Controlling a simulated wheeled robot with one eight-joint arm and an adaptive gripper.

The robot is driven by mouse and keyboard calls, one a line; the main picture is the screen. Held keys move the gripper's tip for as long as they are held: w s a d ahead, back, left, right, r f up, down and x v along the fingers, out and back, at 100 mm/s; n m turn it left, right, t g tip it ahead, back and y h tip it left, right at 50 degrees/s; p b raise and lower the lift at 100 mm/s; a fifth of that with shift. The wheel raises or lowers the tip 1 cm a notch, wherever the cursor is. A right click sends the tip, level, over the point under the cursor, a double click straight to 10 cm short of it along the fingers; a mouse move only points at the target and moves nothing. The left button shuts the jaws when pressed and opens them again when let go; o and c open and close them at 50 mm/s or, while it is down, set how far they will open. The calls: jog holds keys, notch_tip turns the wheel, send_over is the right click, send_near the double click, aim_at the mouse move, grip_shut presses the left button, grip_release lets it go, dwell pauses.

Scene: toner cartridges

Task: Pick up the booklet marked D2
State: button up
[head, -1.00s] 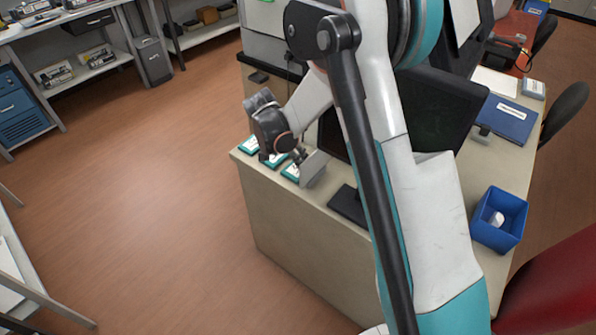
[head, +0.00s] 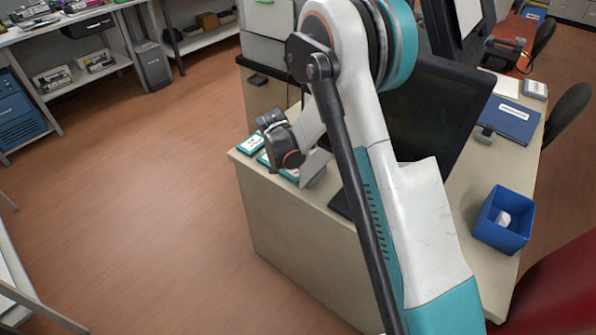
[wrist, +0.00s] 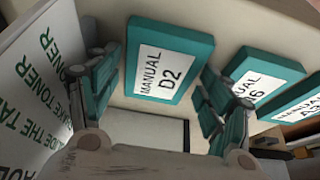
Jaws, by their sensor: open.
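The booklet marked D2 (wrist: 164,60) is a teal, thick booklet with a white label reading "MANUAL D2". In the wrist view it lies beyond my gripper (wrist: 160,72), between the two fingers as seen from there. My gripper is open with nothing between its fingers; the gap to the booklet is hard to judge. In the head view, several teal booklets (head: 251,145) lie along the desk's near left edge. My wrist and arm partly hide them, and their labels cannot be read there.
Other booklets, marked A6 (wrist: 258,80) and one partly cut off (wrist: 305,102), lie to the right of D2. A white sign with green lettering (wrist: 35,85) stands close by my left finger. On the desk, a monitor (head: 440,125) and blue bin (head: 503,222) stand to the right.

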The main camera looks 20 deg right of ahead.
jog(key=c, duration=0.8)
jog(key=shift+c, duration=0.2)
jog(key=shift+r, duration=0.2)
